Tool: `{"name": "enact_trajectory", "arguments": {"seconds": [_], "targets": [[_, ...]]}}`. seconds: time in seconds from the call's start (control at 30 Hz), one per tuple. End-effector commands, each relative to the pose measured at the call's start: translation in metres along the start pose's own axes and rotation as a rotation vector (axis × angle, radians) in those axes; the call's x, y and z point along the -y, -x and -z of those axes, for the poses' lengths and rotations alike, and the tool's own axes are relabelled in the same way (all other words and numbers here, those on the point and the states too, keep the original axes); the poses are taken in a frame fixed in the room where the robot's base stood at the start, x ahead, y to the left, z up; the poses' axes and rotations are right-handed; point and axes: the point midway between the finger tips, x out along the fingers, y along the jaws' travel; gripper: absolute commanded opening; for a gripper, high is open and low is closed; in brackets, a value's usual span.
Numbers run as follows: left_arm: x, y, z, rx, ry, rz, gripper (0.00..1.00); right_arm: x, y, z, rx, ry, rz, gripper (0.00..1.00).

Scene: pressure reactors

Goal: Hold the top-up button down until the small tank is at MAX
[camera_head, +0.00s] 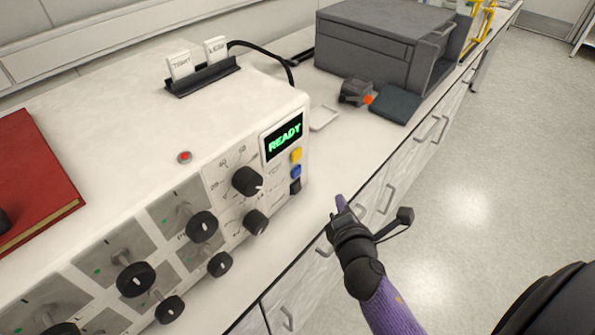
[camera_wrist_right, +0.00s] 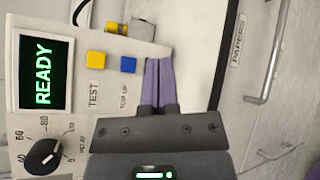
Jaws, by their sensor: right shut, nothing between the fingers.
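The blue button (camera_head: 295,171) sits on the right end of the white console's front, below the yellow button (camera_head: 296,155). In the right wrist view the blue button (camera_wrist_right: 128,64) has a label under it that reads like TOP UP, and the yellow button (camera_wrist_right: 96,59) is labelled TEST. My right gripper (camera_head: 341,203) is shut and empty, in front of and to the right of the console. In the right wrist view its purple fingertips (camera_wrist_right: 158,62) appear just right of the blue button; I cannot tell whether they touch the panel. I cannot make out the small tank or a MAX mark. My left gripper is out of view.
The console display (camera_head: 283,137) reads READY. Several black knobs, including one dial (camera_head: 247,181), line the console front. A red book (camera_head: 32,180) lies at the left. A grey box (camera_head: 384,45) stands at the back of the bench. Open floor (camera_head: 490,170) lies right of the drawers.

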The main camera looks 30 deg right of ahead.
Motion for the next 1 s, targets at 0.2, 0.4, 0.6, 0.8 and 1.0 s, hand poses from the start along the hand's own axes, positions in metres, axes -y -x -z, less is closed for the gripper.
{"name": "enact_trajectory", "arguments": {"seconds": [0.2, 0.4, 0.6, 0.8, 1.0], "targets": [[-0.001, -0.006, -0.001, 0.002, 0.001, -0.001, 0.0, -0.014, -0.021, 0.016, -0.001, -0.003, -0.002, 0.0], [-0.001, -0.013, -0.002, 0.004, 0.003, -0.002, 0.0, -0.029, -0.041, 0.03, -0.001, -0.001, -0.001, 0.0], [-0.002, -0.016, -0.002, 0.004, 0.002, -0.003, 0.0, -0.039, -0.054, 0.04, -0.001, -0.002, 0.001, 0.0], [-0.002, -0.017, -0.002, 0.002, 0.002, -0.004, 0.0, -0.042, -0.058, 0.043, -0.001, -0.002, 0.001, 0.0], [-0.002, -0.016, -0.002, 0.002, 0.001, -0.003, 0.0, -0.042, -0.058, 0.043, -0.001, -0.001, 0.001, 0.0]]}}
